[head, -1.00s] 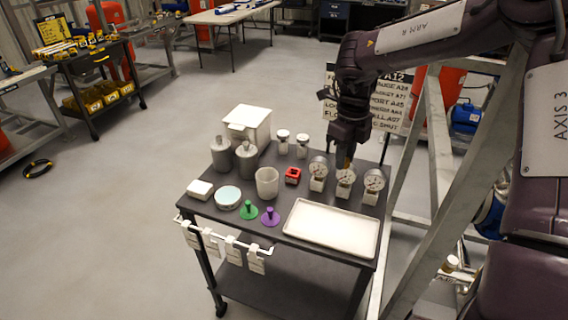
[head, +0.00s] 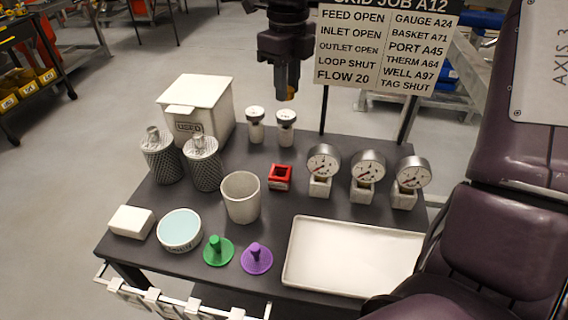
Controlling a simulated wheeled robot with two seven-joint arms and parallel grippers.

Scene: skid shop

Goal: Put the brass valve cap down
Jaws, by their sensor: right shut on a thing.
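My right gripper (head: 281,80) hangs down at the top centre of the head view, above the back edge of the dark cart (head: 330,206). It is shut on the brass valve cap (head: 291,92), a small brass-coloured piece showing at its fingertips. The gripper partly hides the cap, which looks clear of the cart top. My left gripper is not in view.
Three gauges (head: 368,168) stand to the right, and a lidded white box (head: 198,103) to the left. An empty white tray (head: 345,256) lies in front. A lettered sign (head: 385,45) stands behind.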

